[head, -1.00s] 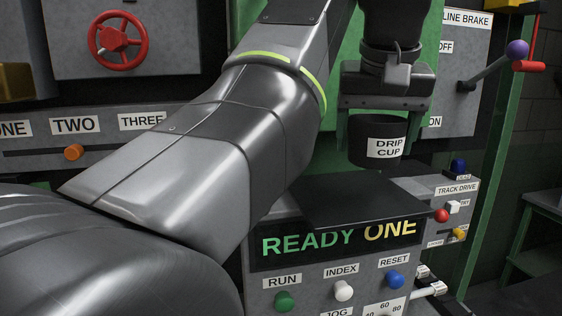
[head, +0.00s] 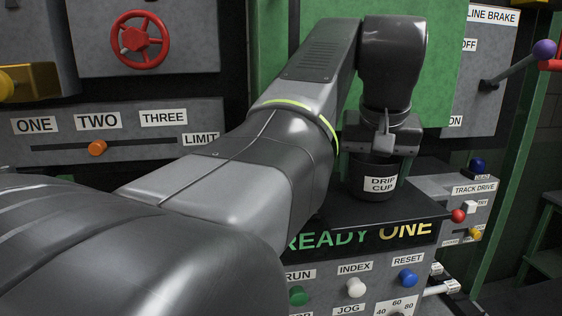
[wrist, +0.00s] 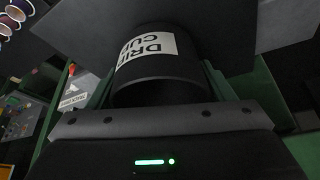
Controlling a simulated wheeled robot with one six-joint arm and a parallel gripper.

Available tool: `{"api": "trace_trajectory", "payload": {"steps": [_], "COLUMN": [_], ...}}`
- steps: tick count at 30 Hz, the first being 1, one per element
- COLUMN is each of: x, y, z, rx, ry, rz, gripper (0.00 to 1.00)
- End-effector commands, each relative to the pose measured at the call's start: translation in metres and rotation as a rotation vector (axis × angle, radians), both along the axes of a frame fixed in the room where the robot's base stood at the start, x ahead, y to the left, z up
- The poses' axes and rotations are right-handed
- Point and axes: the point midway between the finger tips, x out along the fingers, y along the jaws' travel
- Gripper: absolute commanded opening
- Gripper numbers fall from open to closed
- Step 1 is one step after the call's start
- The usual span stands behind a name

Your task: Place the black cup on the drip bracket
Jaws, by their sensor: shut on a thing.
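The black cup (head: 372,192) is upright with a white DRIP CUP label facing the head camera. My gripper (head: 376,168) is shut on it from above, its green fingers on either side of the cup's upper part. The cup's base is at or just above a flat dark plate (head: 425,208); I cannot tell whether they touch. The wrist view shows the cup (wrist: 158,80) between the fingers, with the dark plate (wrist: 235,30) beyond it. No part is marked as the drip bracket; the plate may be it.
Below the plate is a READY ONE display (head: 405,231) with several buttons. A track drive box (head: 470,191) with coloured knobs stands close on the right. A green panel (head: 435,85) is behind my arm. A brake lever (head: 510,68) sticks out at upper right.

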Motion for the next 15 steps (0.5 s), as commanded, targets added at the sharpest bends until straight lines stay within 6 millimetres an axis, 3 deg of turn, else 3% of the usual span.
{"api": "trace_trajectory", "payload": {"steps": [9, 10, 13, 15], "x": [-0.0001, 0.0001, 0.0000, 0.0000], "y": [-0.0001, -0.0001, -0.0001, -0.0001], "z": [-0.0043, -0.0044, -0.0035, -0.0035], "rx": [0.000, 0.000, 0.000, 0.000], "ry": [0.000, 0.000, 0.000, 0.000], "rz": [0.000, 0.000, 0.000, 0.000], "gripper": [0.53, 0.77, 0.96, 0.96]}}
